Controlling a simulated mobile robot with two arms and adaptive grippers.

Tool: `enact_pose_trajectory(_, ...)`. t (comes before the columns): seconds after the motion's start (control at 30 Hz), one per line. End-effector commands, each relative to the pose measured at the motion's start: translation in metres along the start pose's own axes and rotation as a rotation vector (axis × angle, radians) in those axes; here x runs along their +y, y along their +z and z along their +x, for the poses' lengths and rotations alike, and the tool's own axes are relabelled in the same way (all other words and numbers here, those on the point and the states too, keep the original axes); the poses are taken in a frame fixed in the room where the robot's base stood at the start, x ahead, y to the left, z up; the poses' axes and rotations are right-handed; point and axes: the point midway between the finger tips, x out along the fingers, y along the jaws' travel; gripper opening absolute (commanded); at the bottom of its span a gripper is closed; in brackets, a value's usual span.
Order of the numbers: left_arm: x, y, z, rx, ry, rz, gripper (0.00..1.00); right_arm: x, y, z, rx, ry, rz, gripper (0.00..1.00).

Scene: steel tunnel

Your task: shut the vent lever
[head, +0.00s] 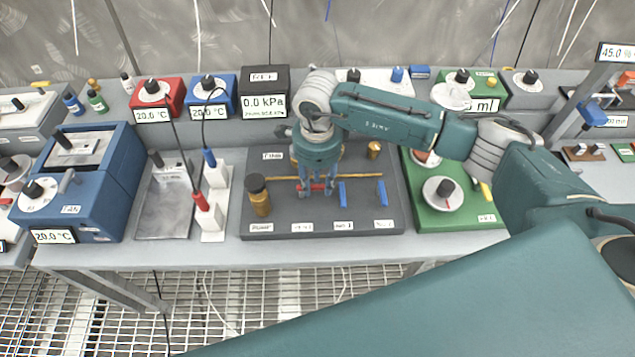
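The dark valve panel (310,218) lies on the bench with a brass pipe along it. A red lever (317,187), probably the vent lever, lies crosswise to the pipe's left-middle part, partly hidden by my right gripper. My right gripper (316,191) points down over the red lever, its fingers parted with the lever between and beneath them. I cannot tell whether they touch it. Two blue levers (342,194) (382,193) stand lengthwise to the right of it. The small labels are too blurred to read surely. My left gripper is not in view.
A brass cylinder with a dark cap (259,195) stands on the panel's left, and a brass knob (374,150) at its back right. A white stand with red and blue handles (214,205) is left of it. A gauge (264,104) reads 0.0 kPa behind. A green dial box (455,205) stands right.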

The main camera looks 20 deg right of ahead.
Motion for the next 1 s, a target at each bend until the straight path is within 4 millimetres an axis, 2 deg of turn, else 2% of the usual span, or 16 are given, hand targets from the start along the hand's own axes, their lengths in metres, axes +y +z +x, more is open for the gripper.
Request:
enact_pose_trajectory(0.37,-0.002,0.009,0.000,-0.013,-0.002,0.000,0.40,0.000,0.000,-0.004,0.000,0.000,0.002,0.40)
enact_pose_trajectory(0.47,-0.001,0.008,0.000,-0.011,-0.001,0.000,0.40,-0.001,0.000,-0.016,-0.001,-0.002,0.001,0.40)
enact_pose_trajectory(0.8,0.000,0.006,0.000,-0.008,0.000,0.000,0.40,-0.001,0.000,-0.087,-0.001,-0.003,0.001,0.40)
enact_pose_trajectory(1.0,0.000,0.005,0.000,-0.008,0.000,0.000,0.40,-0.001,0.000,-0.113,0.000,-0.002,0.001,0.40)
